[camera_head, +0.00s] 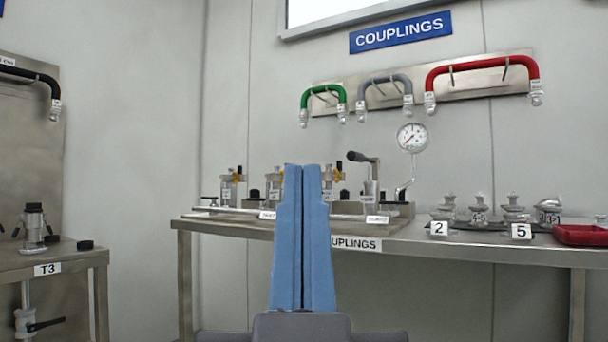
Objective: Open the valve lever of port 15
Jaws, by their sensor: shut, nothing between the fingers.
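My gripper (303,170) is in the middle of the view, pointing up, its two blue fingers pressed together and empty. It hides part of the couplings bench behind it. No label reading 15 can be made out. On the left, the bench marked T3 (47,269) carries a metal fitting with a dark cap (33,225). Below it is a valve with a black lever (45,325), lying roughly level. I cannot tell which port this valve belongs to. My gripper is apart from it, well to the right.
The couplings bench (455,252) holds small fittings with yellow parts (231,188), a pump with a dark handle (358,157), a gauge (412,138), metal couplings (479,208) and a red tray (580,235). Green (322,90), grey (385,80) and red (482,63) hoses hang above. A gap separates the benches.

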